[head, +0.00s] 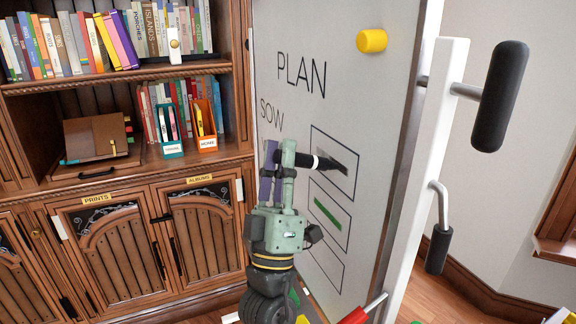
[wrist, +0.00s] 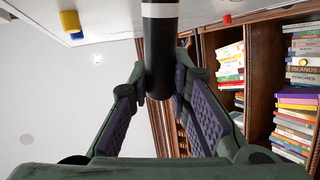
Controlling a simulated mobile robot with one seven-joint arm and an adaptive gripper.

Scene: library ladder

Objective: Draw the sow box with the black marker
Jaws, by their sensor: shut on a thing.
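The whiteboard (head: 345,75) reads PLAN and SOW, with a partly hidden line below. The sow box (head: 322,137) is the top outlined box, right of SOW. A dark patch (head: 346,160) shows inside it at the marker's tip; I cannot tell stroke from shadow. My gripper (head: 281,160) is shut on the black marker (head: 304,160), which has a white band and points right into the sow box. The marker (wrist: 160,55) also stands between the finger pads in the wrist view. Whether its tip touches the board is unclear.
The middle box (head: 331,212) holds a green stroke; the lowest box (head: 323,259) looks empty. A white post (head: 424,180) with black handles stands at right. The bookcase (head: 150,180) is at left.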

